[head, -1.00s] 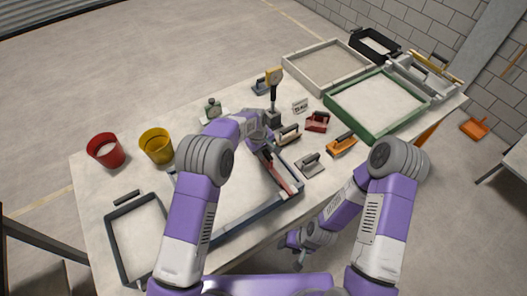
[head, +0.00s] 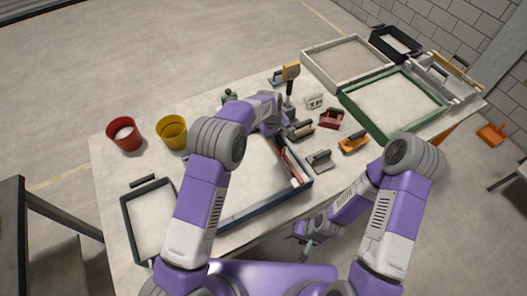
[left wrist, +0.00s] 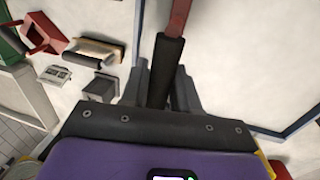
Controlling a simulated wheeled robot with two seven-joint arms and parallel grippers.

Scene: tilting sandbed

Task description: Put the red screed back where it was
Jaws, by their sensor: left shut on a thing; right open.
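The red screed (head: 287,161) lies along the inside right part of the blue-framed sandbed (head: 250,214). My left gripper (head: 282,137) is shut on its dark handle. In the left wrist view, the red screed (left wrist: 180,17) runs up from the dark handle, which sits between the fingers of my left gripper (left wrist: 163,85). The blue frame edge shows on both sides there. Whether the screed touches the sand is hard to tell. My right gripper (head: 306,243) is open and empty, low beside the table's front edge.
Right of the sandbed are a grey trowel (head: 319,161), an orange float (head: 353,143), a red holder (head: 331,119) and a beige float (head: 301,130). A green tray (head: 388,125) stands farther right. Red (head: 124,140) and yellow buckets (head: 172,137) and a black tray (head: 127,223) are left.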

